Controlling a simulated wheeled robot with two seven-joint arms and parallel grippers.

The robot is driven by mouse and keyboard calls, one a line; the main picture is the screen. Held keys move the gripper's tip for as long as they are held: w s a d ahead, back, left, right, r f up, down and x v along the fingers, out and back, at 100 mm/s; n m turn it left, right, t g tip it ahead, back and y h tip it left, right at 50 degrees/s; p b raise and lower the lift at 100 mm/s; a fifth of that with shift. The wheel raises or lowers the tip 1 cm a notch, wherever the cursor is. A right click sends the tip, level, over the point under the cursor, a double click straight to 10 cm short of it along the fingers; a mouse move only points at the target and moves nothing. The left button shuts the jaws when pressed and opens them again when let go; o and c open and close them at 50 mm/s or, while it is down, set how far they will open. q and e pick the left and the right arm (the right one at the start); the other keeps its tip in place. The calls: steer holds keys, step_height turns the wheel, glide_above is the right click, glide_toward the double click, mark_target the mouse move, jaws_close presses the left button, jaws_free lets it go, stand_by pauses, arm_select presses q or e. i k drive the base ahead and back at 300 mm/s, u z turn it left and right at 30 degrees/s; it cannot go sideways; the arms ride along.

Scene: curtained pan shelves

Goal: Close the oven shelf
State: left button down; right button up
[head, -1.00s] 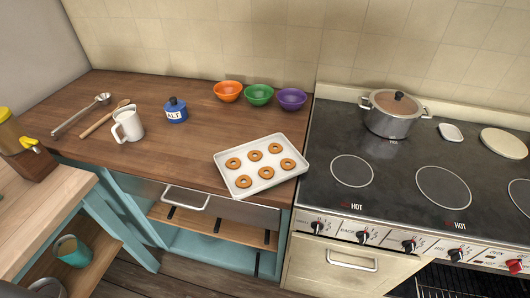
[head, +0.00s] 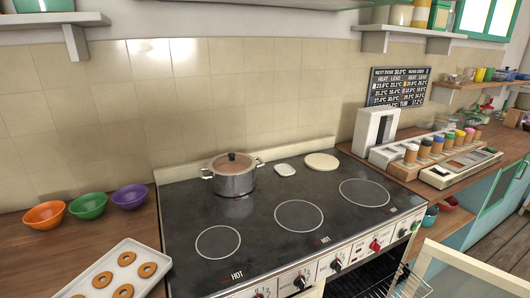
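The oven (head: 370,283) is at the bottom of the head view, under the front of the stove. Its dark cavity is open to view. A wire shelf (head: 410,288) shows at the cavity's right side and reaches forward near the opening; most of it is cut off by the bottom edge. A cream door panel (head: 470,268) stands swung out to the right of the opening. Neither of my grippers is in view.
The black cooktop (head: 265,245) carries a lidded steel pot (head: 233,182). A row of knobs (head: 336,265) runs along its front. A tray of rings (head: 98,262) and bowls (head: 88,205) stand on the left counter. The right counter holds jars (head: 424,148). Floor (head: 505,250) shows at the lower right.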

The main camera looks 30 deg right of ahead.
mark_target(424, 283)
steer(key=z, duration=1.35)
steer(key=i, duration=0.4)
steer(key=z, duration=0.65)
